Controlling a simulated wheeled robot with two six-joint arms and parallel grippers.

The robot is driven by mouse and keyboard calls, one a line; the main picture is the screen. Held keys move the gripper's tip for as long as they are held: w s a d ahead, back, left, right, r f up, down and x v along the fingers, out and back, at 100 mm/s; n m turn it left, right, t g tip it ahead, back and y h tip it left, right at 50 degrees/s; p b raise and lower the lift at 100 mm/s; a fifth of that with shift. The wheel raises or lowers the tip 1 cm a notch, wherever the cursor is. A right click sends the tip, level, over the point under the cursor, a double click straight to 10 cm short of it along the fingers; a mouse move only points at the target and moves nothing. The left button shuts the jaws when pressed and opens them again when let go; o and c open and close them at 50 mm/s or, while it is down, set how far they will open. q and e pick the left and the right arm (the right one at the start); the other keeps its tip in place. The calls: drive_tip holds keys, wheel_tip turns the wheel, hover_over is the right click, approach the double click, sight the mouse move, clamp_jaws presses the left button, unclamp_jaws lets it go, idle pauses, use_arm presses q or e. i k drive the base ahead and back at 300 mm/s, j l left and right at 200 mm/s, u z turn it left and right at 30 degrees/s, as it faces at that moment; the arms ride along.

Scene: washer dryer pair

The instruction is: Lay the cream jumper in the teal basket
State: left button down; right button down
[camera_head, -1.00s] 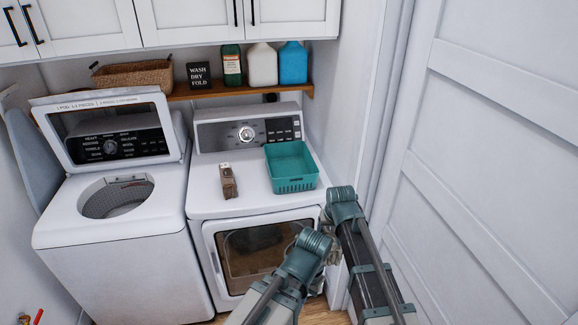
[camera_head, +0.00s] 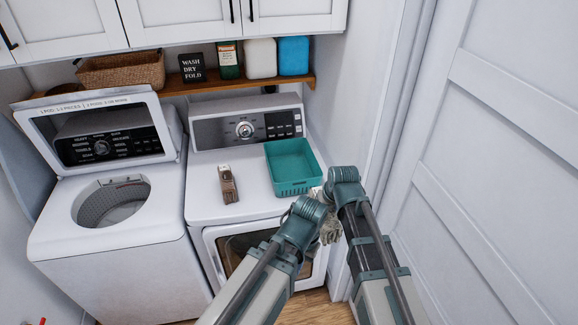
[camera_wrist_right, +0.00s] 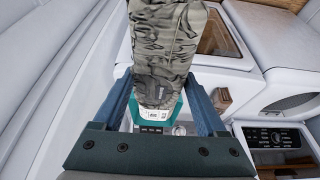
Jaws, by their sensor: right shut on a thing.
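The teal basket (camera_head: 293,166) stands upright on the right side of the dryer top, and its visible inside is empty. A little of the teal basket (camera_wrist_right: 174,104) also shows in the right wrist view, partly covered by cloth. My right gripper (camera_wrist_right: 162,92) is shut on a wrinkled, grey-beige patterned cloth (camera_wrist_right: 165,45), which I take for the cream jumper. A small pale bit of this cloth (camera_head: 331,229) shows between my arm links in the head view, below and right of the basket. The right fingers are hidden there, and my left gripper cannot be seen.
A small brown-and-white object (camera_head: 228,184) lies on the dryer top (camera_head: 252,205), left of the basket. The washer (camera_head: 75,235) has its lid up. A wall and white panelled door (camera_head: 490,170) close off the right. A shelf (camera_head: 215,88) holds bottles and a wicker basket.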

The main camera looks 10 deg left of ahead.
sight(291, 173)
drive_tip(key=i+j, duration=0.3)
drive_tip(key=i, duration=0.15)
drive_tip(key=i+j, duration=0.25)
drive_tip(key=i, duration=0.2)
drive_tip(key=i+j, duration=0.3)
drive_tip(key=i, duration=0.15)
